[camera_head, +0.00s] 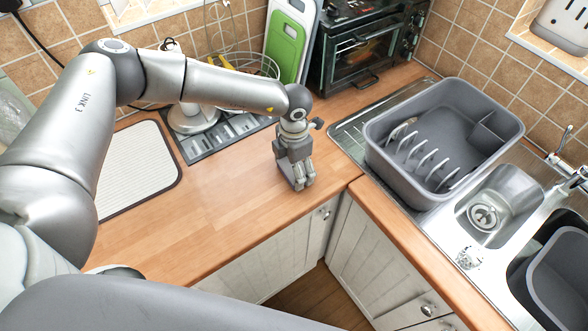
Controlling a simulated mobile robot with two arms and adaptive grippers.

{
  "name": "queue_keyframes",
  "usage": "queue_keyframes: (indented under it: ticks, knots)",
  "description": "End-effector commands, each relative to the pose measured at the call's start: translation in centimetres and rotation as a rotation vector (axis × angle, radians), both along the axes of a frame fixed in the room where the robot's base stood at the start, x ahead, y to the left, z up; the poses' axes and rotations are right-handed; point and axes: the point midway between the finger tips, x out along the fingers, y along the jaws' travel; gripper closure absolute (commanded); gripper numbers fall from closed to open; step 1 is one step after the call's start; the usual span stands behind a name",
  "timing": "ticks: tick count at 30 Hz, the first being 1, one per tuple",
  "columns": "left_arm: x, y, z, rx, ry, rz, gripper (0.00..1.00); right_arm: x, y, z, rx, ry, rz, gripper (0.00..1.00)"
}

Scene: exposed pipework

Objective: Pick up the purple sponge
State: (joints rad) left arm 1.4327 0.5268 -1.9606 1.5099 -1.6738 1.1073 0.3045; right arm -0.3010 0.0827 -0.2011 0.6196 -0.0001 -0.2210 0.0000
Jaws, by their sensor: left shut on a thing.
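My left gripper (300,185) points down, low over the wooden counter near its inner corner, left of the dish rack. My right gripper is out of view.
A grey dish rack (388,153) stands by the steel sink (507,203). A toaster oven (368,48), a green cutting board (288,47) and a wire basket (262,64) stand behind. A white ribbed mat (136,168) lies left. The counter (215,215) between is clear.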

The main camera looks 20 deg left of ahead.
Motion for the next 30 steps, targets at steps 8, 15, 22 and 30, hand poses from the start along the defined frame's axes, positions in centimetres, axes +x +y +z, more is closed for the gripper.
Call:
queue_keyframes:
  ticks: [8, 15, 22, 30]
  knots:
    - [0.0, 0.0, 0.2, -0.001, -0.001, 0.0, 0.35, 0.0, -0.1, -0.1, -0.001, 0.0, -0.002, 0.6]
    - [0.1, 0.0, 2.4, -0.002, -0.004, -0.002, 0.35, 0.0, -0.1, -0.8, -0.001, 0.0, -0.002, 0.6]
    - [-2.6, -2.2, 6.6, -0.004, -0.006, -0.009, 0.35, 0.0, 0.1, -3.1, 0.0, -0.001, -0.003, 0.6]
    - [-7.7, -5.9, 10.6, 0.0, -0.004, -0.009, 0.35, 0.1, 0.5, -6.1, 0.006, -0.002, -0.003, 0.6]
